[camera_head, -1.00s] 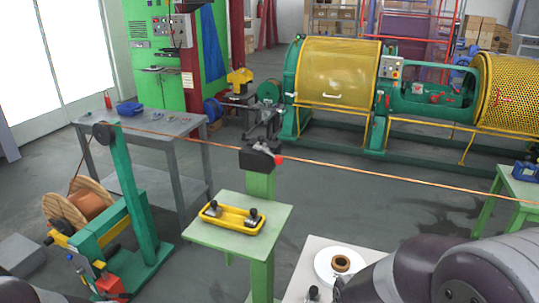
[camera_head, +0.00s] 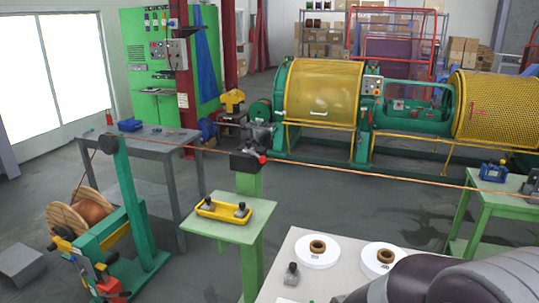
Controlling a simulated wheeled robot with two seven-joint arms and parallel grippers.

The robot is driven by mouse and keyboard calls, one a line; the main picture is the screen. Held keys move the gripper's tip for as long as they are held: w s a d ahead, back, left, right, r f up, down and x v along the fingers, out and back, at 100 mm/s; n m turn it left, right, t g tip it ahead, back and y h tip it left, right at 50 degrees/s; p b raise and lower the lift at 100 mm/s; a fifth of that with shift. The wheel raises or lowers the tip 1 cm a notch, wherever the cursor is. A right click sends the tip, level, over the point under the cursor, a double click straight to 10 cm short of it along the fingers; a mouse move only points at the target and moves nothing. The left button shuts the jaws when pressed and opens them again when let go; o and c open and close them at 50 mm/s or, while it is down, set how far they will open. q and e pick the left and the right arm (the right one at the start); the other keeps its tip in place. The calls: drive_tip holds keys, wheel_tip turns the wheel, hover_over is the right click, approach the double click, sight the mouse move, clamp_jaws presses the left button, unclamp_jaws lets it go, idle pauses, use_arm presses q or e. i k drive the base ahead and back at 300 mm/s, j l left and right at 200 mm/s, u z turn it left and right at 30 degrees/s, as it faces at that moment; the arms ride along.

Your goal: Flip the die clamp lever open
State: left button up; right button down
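The die clamp (camera_head: 247,161) is a dark block on top of a green post (camera_head: 249,186) near the middle of the view. A small red knob (camera_head: 262,159), which looks like the end of its lever, sticks out at the block's right side. The lever's exact angle is too small to tell. A copper-coloured wire (camera_head: 340,172) runs across the room past the clamp. A dark arm of mine fills the bottom right corner, well apart from the clamp. Neither of my grippers shows.
A green stand (camera_head: 225,231) with a yellow tray (camera_head: 222,217) is in front of the post. A pale table (camera_head: 275,280) with white discs (camera_head: 317,251) is nearer, at bottom centre. A wire spool (camera_head: 92,210) stands left. Open grey floor lies behind the post.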

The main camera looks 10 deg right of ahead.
sight(262, 159)
drive_tip(key=i+j, duration=0.1)
drive_tip(key=j, duration=0.4)
drive_tip(key=i+j, duration=0.1)
drive_tip(key=j, duration=0.4)
drive_tip(key=i+j+z, duration=0.1)
drive_tip(key=j, duration=0.4)
drive_tip(key=i+j+z, duration=0.3)
drive_tip(key=i+j, duration=0.8)
drive_tip(key=i+l+z, duration=0.15)
drive_tip(key=i+l, duration=0.7)
drive_tip(key=i, duration=0.05)
